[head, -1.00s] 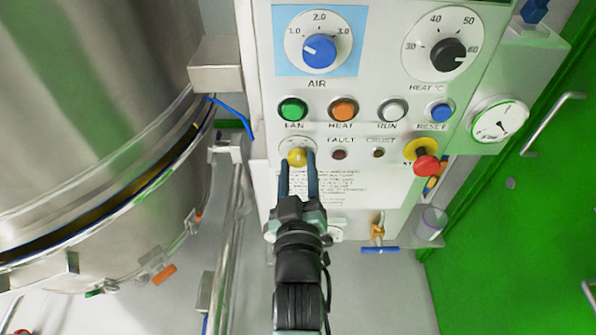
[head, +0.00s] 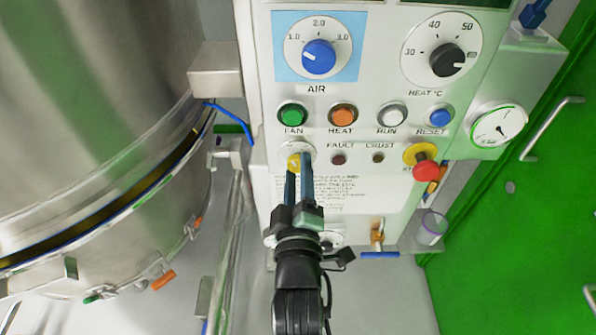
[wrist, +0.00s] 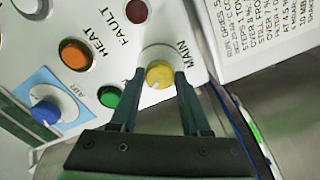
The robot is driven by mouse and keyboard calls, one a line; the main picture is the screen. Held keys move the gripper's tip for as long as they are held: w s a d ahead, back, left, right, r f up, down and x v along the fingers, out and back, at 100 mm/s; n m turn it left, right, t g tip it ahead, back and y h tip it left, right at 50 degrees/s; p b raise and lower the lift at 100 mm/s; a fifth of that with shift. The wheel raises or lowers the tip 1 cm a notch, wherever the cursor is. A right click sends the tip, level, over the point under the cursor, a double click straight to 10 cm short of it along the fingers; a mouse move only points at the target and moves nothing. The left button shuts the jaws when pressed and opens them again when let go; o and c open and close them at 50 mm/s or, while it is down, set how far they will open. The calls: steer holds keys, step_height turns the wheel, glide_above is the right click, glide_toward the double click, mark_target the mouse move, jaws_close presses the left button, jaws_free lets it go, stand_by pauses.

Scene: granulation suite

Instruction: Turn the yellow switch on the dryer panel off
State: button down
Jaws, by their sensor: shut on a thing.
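The yellow switch (head: 293,162) is a small round knob on a pale disc at the lower left of the white dryer panel (head: 385,185). In the wrist view the yellow knob (wrist: 159,75) sits beside the label MAIN and bears a pale pointer mark. My gripper (head: 300,158) reaches up to it from below, with its two dark blue fingers shut on the knob. In the wrist view the fingertips (wrist: 159,78) lie on either side of the knob. The fingers hide part of the disc in the head view.
Above the switch are a green button (head: 292,115), an orange button (head: 342,116) and a blue AIR dial (head: 318,57). A red knob on yellow (head: 425,166) is at the right. A large steel vessel (head: 90,130) fills the left.

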stand_by(0.4)
steer(key=shift+c, duration=1.8)
jaws_free()
steer(key=shift+s, duration=0.1)
steer(key=s+b, duration=0.2)
steer(key=s, duration=1)
steer(key=shift+s+b, duration=0.3)
steer(key=shift+s, duration=0.1)
